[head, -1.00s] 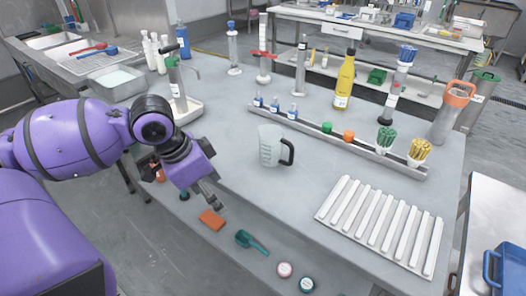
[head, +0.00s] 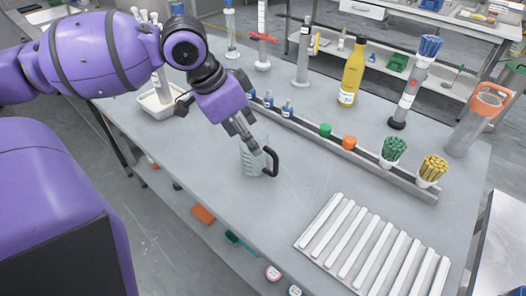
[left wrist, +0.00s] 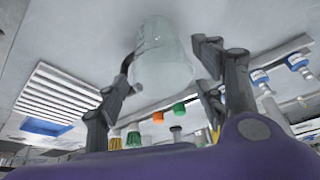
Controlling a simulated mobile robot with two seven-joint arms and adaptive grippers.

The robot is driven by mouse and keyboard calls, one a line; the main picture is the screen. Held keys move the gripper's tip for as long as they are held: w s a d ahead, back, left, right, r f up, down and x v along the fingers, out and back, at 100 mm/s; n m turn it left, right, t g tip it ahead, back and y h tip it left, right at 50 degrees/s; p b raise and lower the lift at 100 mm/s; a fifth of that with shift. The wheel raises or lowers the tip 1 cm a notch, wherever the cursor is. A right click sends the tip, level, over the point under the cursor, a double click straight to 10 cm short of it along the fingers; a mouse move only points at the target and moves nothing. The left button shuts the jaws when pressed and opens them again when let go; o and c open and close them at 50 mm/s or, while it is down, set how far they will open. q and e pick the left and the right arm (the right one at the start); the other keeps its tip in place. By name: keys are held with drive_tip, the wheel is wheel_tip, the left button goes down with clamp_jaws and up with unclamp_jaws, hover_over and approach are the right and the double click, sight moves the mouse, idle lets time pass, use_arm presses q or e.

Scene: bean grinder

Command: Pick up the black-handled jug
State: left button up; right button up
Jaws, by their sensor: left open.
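The jug (head: 252,163) is a translucent pale cup with a black handle (head: 272,161) on its right side, upright on the grey table. My left gripper (head: 244,135) is open at the jug's upper part, and its fingers cover some of the rim in the head view. In the left wrist view, the jug (left wrist: 163,58) lies between the spread fingers of the gripper (left wrist: 164,60), one on each side. I cannot tell whether either finger touches it. The handle is hard to tell from the left-hand finger there. My right gripper is not in view.
A rail (head: 310,130) with small blue bottles, green and orange caps and cups of sticks runs behind the jug. A white ribbed rack (head: 370,245) lies to the front right. A yellow bottle (head: 352,75) stands farther back. The table between jug and rack is clear.

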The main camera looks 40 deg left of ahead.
sight(260, 157)
use_arm(q)
drive_tip(key=shift+d+f+b, duration=0.2)
drive_tip(key=shift+f+b, duration=0.25)
drive_tip(key=shift+f, duration=0.55)
drive_tip(key=b+x, duration=0.2)
drive_tip(key=x, duration=0.1)
drive_tip(key=shift+w+f, duration=0.3)
drive_tip(key=shift+d+f, duration=0.1)
drive_tip(key=shift+f, duration=0.1)
drive_tip(key=c, duration=0.9)
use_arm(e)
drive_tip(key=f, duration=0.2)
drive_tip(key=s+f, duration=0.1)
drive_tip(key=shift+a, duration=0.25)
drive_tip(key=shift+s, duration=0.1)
